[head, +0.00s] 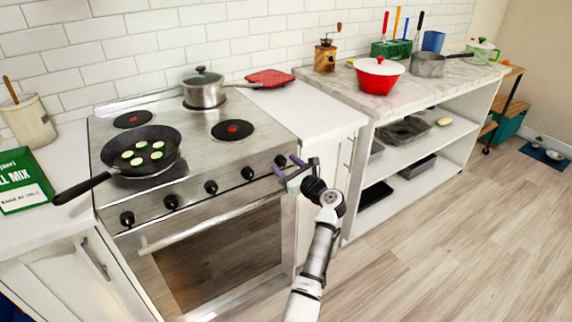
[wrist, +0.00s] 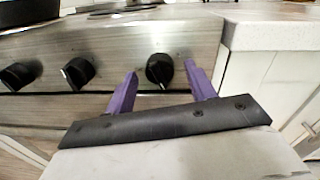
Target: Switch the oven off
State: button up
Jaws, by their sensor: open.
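The steel oven (head: 205,228) stands at the left in the head view, its door shut. A row of several black knobs runs along its front panel (wrist: 112,40). My gripper (head: 288,167) is open, its two purple fingers at the right end of this row. In the wrist view the rightmost knob (wrist: 159,70) shows between the open fingertips (wrist: 160,73). It also shows just beyond the fingers in the head view (head: 281,160). The fingers are apart from each other; I cannot tell whether either touches the knob. Two more knobs (wrist: 77,73) are to the left.
A black pan (head: 148,150) with green slices sits on the cooktop, its handle jutting over the front left. A lidded pot (head: 204,90) stands at the back. A white counter edge (wrist: 270,33) and cabinet are close on the right. The floor (head: 430,250) at right is clear.

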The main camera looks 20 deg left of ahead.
jog(key=shift+w+a, duration=0.15)
jog(key=shift+a, duration=0.05)
jog(key=c, duration=1)
jog(key=shift+f, duration=0.1)
